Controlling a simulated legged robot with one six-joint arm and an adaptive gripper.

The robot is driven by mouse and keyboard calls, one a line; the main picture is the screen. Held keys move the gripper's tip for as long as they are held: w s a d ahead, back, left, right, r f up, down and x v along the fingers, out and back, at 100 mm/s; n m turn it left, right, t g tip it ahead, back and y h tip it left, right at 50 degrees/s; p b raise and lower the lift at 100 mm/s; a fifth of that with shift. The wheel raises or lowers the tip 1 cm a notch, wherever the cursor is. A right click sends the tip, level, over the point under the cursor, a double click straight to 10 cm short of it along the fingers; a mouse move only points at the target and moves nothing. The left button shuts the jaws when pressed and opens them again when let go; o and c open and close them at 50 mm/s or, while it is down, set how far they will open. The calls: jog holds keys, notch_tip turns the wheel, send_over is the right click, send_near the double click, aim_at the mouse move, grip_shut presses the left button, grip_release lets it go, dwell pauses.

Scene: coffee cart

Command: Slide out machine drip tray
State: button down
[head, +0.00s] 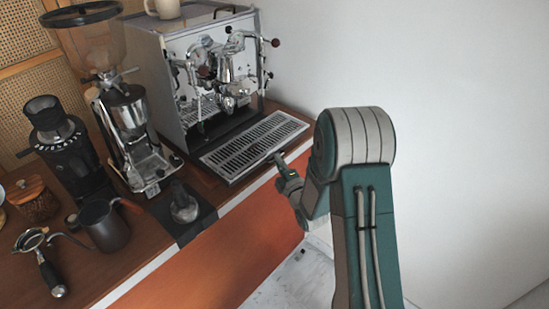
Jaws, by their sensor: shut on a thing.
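The espresso machine (215,70) is a chrome and dark box at the back of the wooden counter. Its drip tray (248,146), a slotted metal grate in a shallow frame, sticks out in front of the machine toward the counter's front edge. My gripper (280,160) is at the tray's front edge, near the front right, with the fingers small and partly hidden. It is shut on the drip tray's front edge. The exact contact of the fingers is hard to see at this size.
A grinder with a hopper (128,125), a black grinder (65,145), a grey pitcher (104,226), a tamper (184,205) on a black mat and a portafilter (45,265) stand left of the tray. A cup sits on the machine. White wall is at right; the space before the counter is open.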

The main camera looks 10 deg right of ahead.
jog(key=shift+s+d+f, duration=0.3)
jog(key=shift+s+d, duration=0.15)
jog(key=shift+s, duration=0.35)
jog(key=shift+d, duration=0.1)
jog(key=c, duration=0.8)
grip_release()
jog(key=shift+r, duration=0.1)
jog(key=shift+w, duration=0.1)
jog(key=v, duration=1.2)
